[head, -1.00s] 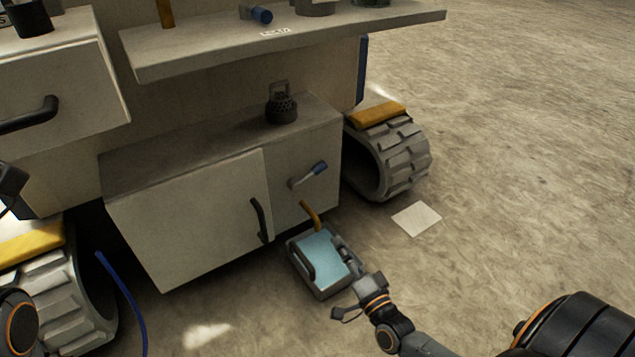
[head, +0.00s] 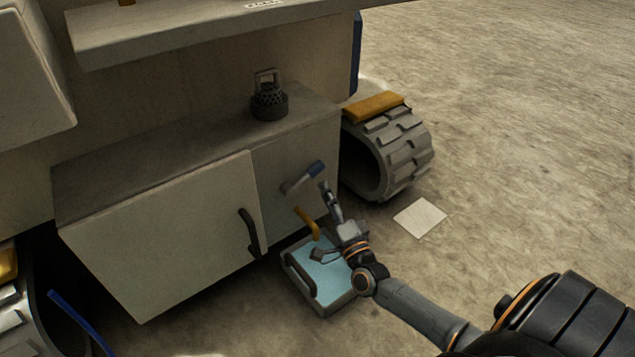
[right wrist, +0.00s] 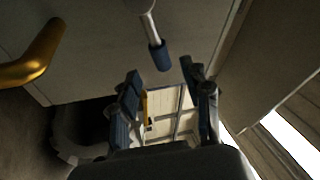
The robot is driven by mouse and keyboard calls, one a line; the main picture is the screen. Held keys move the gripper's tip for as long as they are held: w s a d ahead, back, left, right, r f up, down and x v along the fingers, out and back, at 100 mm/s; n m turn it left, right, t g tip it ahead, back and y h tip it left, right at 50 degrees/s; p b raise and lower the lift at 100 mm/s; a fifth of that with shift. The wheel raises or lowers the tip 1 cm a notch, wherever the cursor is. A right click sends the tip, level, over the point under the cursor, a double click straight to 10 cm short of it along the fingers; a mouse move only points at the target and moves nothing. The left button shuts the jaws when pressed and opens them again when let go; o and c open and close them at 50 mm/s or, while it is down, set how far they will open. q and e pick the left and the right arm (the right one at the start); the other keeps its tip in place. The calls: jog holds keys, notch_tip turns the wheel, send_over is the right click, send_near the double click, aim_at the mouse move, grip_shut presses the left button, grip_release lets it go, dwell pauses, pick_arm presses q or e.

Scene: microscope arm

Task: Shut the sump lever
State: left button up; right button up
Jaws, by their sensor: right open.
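The sump lever (head: 316,170), with a grey stem and blue grip, sticks out from the cabinet's right front panel, tilted up to the right. My right gripper (head: 322,220) is open just below and to the right of it, one finger close to the blue grip. In the right wrist view the lever's blue end (right wrist: 160,57) points down at the gap between the spread fingertips (right wrist: 160,72). I cannot tell whether they touch. A yellow spout (head: 307,222) sits below the lever; it also shows in the right wrist view (right wrist: 38,55). My left gripper is out of view.
A grey tray with pale blue liquid (head: 290,270) stands on the ground under the spout, beneath my right gripper. A cabinet door with a black handle (head: 249,233) is at left. A tracked wheel (head: 400,155) and a white sheet (head: 420,217) lie to the right. Open ground extends right.

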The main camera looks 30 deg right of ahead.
aim_at(306, 178)
jog(key=b+x, duration=0.1)
jog(key=x, duration=0.5)
jog(key=shift+b, duration=0.4)
jog(key=shift+c, duration=0.4)
grip_shut()
